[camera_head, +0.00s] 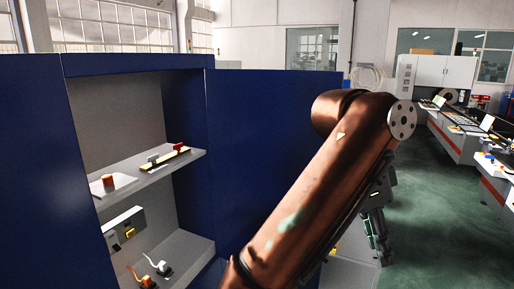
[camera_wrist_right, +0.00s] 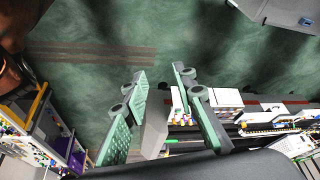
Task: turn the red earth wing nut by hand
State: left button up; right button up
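A small red piece (camera_head: 179,147), which looks like the red wing nut, sits on a yellow bar (camera_head: 165,159) on the upper shelf of the blue cabinet. It is too small to make out its wings or its angle. My right gripper (camera_head: 378,237) hangs pointing down beyond my copper-coloured arm, outside the cabinet and well to the right of the shelf. In the right wrist view the two green fingers of this gripper (camera_wrist_right: 160,71) stand apart with nothing held between them, over the green floor. My left gripper is not in view.
The blue cabinet (camera_head: 236,140) has an open bay with an upper shelf (camera_head: 130,183) carrying an orange-red cylinder (camera_head: 108,180). Below are a grey socket panel (camera_head: 124,229) and orange-and-white plugs (camera_head: 163,268). Benches (camera_head: 461,143) line the right. Green floor (camera_head: 425,200) is clear between.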

aim_at(178, 147)
jog(key=u, duration=1.05)
jog(key=k, duration=0.1)
jog(key=z, duration=1.4)
jog(key=i, duration=1.2)
jog(key=u, duration=1.4)
jog(key=i, duration=0.75)
jog(key=u, duration=1)
jog(key=i, duration=0.55)
jog(key=z, duration=0.05)
